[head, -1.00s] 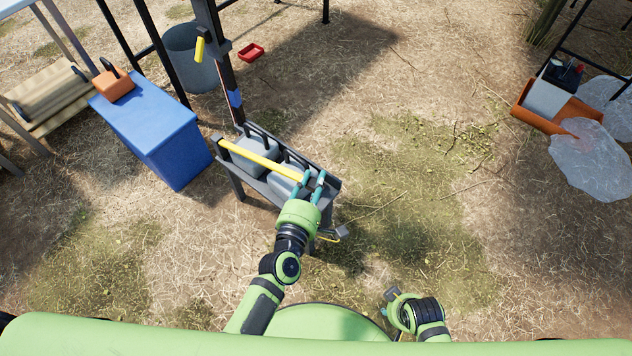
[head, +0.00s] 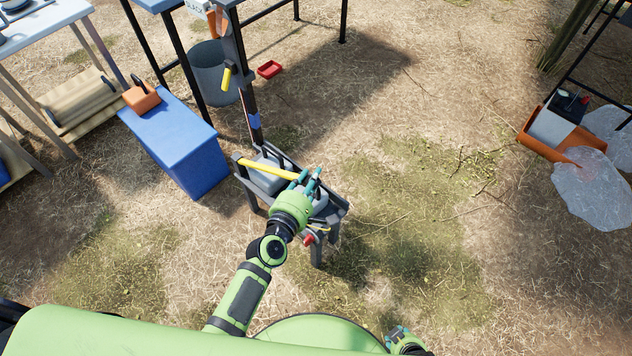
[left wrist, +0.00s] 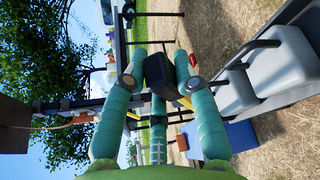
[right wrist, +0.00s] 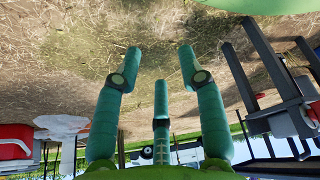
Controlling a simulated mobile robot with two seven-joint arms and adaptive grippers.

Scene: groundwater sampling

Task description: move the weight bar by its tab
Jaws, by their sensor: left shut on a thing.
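The weight bar (head: 268,168) is yellow and lies slantwise along the top of a grey metal stand (head: 337,208), over grey blocks. My left gripper (head: 307,181) is at the bar's right end. In the left wrist view its fingers (left wrist: 158,72) are closed about a black block-like tab (left wrist: 160,78), with a bit of yellow behind it. The fingers partly hide that end of the bar in the head view. My right gripper (right wrist: 160,68) has its fingers apart with nothing between them. In the head view it shows only at the bottom edge (head: 398,334).
A dark post with a yellow handle (head: 227,78) rises behind the stand. A blue box (head: 180,150) with an orange item (head: 141,98) stands to the left. A grey bucket (head: 215,70) and red tray (head: 269,69) are behind.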

